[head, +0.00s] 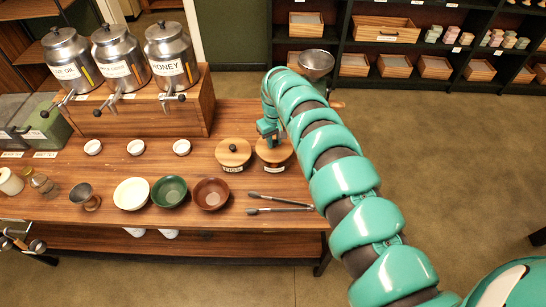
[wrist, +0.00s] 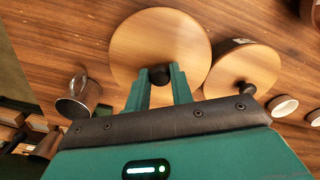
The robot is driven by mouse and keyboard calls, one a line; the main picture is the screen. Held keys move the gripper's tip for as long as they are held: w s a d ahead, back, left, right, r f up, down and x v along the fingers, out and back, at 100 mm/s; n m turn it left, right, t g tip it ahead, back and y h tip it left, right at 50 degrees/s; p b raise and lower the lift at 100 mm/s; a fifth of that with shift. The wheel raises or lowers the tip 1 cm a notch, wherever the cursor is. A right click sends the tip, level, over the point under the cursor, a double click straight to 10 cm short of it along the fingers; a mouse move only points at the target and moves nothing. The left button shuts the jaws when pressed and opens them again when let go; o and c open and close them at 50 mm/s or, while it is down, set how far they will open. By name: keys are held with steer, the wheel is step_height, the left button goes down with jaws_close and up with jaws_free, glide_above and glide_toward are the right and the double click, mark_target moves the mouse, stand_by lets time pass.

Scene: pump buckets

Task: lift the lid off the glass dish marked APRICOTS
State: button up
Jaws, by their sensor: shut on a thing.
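Two round glass dishes with wooden lids stand side by side on the wooden counter. The right dish (head: 275,169) has a label too small to read. The left one's label (head: 232,169) seems to read FIGS. My gripper (head: 268,138) is over the right dish's wooden lid (head: 284,155). In the wrist view its fingers (wrist: 160,80) are shut on the dark knob (wrist: 160,72) of that lid (wrist: 145,35). The lid looks level and on or very near its dish; I cannot tell if there is a gap. My arm partly hides it in the head view.
The left dish's lid (head: 233,150) is close beside the held lid. Tongs (head: 280,203) lie in front, with brown (head: 211,194), green (head: 170,191) and white (head: 132,194) bowls to the left. A metal scoop-like vessel (head: 316,62) is behind.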

steer(key=shift+r+p, duration=0.4)
steer(key=shift+r, duration=0.5)
